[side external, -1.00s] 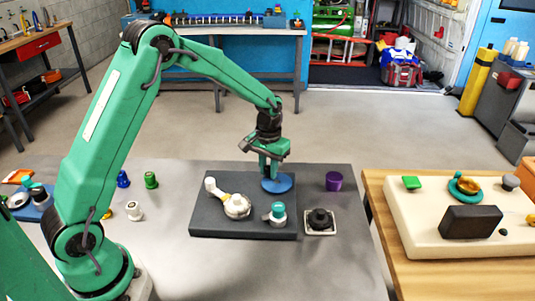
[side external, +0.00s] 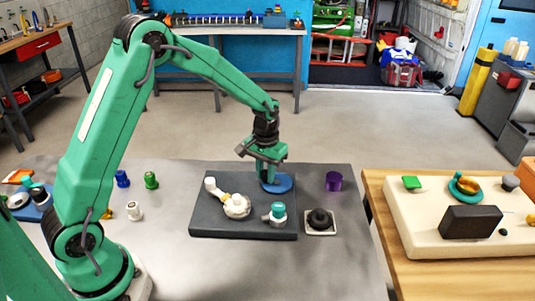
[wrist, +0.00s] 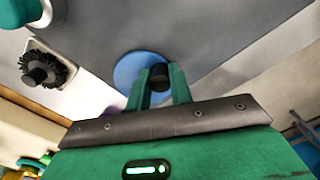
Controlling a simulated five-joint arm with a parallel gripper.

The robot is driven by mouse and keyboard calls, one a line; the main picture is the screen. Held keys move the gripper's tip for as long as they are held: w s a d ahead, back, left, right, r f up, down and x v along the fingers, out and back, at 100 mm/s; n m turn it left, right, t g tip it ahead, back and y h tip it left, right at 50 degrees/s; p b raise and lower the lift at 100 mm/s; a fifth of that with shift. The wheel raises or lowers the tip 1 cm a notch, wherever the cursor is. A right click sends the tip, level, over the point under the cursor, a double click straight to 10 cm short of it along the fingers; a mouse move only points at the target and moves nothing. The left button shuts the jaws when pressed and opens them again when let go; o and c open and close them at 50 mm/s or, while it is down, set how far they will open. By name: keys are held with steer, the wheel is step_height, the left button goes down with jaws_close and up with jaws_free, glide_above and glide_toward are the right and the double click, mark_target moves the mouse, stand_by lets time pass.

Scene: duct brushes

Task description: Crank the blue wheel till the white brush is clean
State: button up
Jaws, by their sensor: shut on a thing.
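The blue wheel (side external: 283,187) is a flat disc on the dark board (side external: 215,221), and it also shows in the wrist view (wrist: 127,70). My gripper (side external: 269,177) is low over the wheel and covers part of it. In the wrist view my gripper's fingers (wrist: 159,88) are shut on the wheel's dark upright handle (wrist: 159,74). A whitish round piece (side external: 237,206) with a yellow arm and a white knob (side external: 210,184) is on the board's left; I cannot tell if it is the white brush. A smaller white piece (side external: 134,210) stands left of the board.
A black bristled brush (side external: 320,219) sits on a white square tray to the right. A purple cup (side external: 333,181) stands behind it. Green (side external: 151,180) and blue (side external: 122,178) pieces stand left.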

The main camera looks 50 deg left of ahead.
mark_target(271, 188)
steer(key=shift+d, duration=0.15)
steer(key=shift+s+d, duration=0.2)
steer(key=shift+d, duration=0.25)
steer(key=shift+r, duration=0.1)
steer(key=shift+s+d, duration=0.1)
steer(key=shift+d, duration=0.8)
stand_by(0.3)
steer(key=o, duration=0.6)
steer(key=shift+s, duration=0.1)
